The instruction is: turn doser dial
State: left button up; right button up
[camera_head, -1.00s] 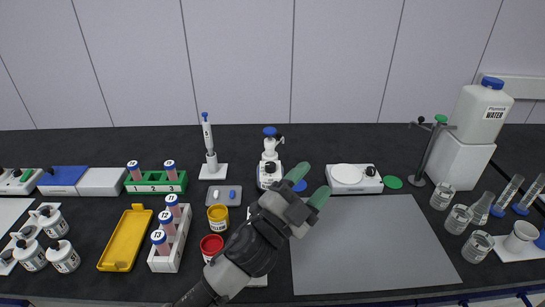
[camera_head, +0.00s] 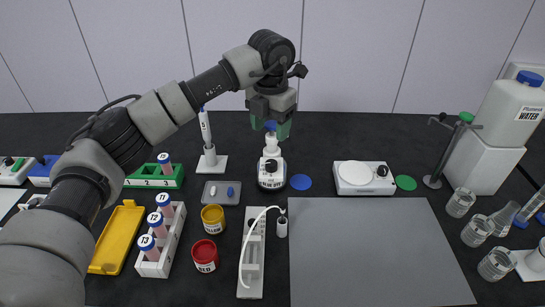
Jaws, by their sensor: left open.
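The doser (camera_head: 270,172) is a white bottle-shaped device at the back middle of the bench, with a dark round part on its front and a blue top (camera_head: 270,126). My left gripper (camera_head: 270,127) points down over it from above, open, with one green finger on each side of the blue top. I cannot tell whether the fingers touch the top. My right gripper is not in the picture.
A white pipette stand (camera_head: 208,160) is left of the doser, and a white stirrer plate (camera_head: 362,178) is to the right. Yellow (camera_head: 213,217) and red (camera_head: 205,255) jars and a white rack with tubing (camera_head: 251,265) stand in front. A grey mat (camera_head: 375,250) lies clear.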

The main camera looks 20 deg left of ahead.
aim_at(271, 162)
pick_arm(q)
notch_tip(271, 162, down, 10)
jog(key=shift+d+f+p, duration=0.1)
jog(key=shift+p, duration=0.75)
jog(key=c, duration=0.9)
jog(key=shift+c, duration=0.2)
jog(key=n, duration=0.3)
jog(key=shift+n+b, duration=0.4)
jog(key=shift+n, duration=2)
